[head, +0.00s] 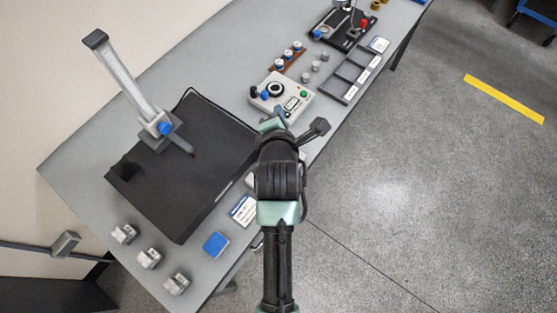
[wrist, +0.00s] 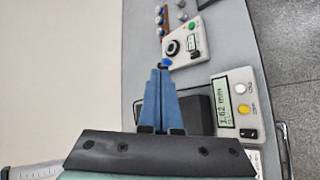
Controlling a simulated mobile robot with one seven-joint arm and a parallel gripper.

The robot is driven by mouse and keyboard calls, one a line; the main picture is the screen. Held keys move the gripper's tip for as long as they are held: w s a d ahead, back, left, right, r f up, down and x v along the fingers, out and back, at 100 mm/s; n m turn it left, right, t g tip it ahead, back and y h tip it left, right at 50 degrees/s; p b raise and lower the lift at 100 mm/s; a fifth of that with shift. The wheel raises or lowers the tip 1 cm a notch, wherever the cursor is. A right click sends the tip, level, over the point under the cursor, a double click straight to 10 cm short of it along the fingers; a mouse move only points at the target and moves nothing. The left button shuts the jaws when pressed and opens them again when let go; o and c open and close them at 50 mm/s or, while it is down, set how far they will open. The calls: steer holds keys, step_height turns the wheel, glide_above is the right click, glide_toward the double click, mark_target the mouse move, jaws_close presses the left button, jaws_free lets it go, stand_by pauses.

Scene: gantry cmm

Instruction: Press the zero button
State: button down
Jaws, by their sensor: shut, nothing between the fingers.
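In the wrist view a pale readout unit (wrist: 230,104) shows a display reading about 1.62 mm. A white button (wrist: 240,88) and a yellow button (wrist: 243,109) sit beside the display. Small labels stand by the buttons, too small to read surely, so I cannot tell which is zero. My gripper (wrist: 160,72) is shut and empty, its blue fingers left of the readout unit and apart from it in the picture. In the head view my arm hides most of the unit and my fingertips.
A control box (head: 282,96) with a dial, green button and blue knob stands beyond my gripper. The black slab (head: 185,170) carries a tall gauge stand (head: 125,75) on the left. A blue block (head: 216,245) and several grey blocks lie near the front end.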

steer(key=s+f+n+g, duration=0.2)
steer(key=s+f, duration=0.3)
steer(key=f, duration=0.4)
steer(key=shift+s+n, duration=0.35)
steer(key=shift+n, duration=0.55)
steer(key=shift+f, duration=0.1)
step_height(320, 180, down, 7)
steer(key=b, duration=0.7)
steer(key=shift+f, duration=0.2)
steer(key=shift+f+b, duration=0.4)
steer(key=shift+f, duration=0.2)
steer(key=shift+f, duration=0.1)
steer(key=shift+f, duration=0.3)
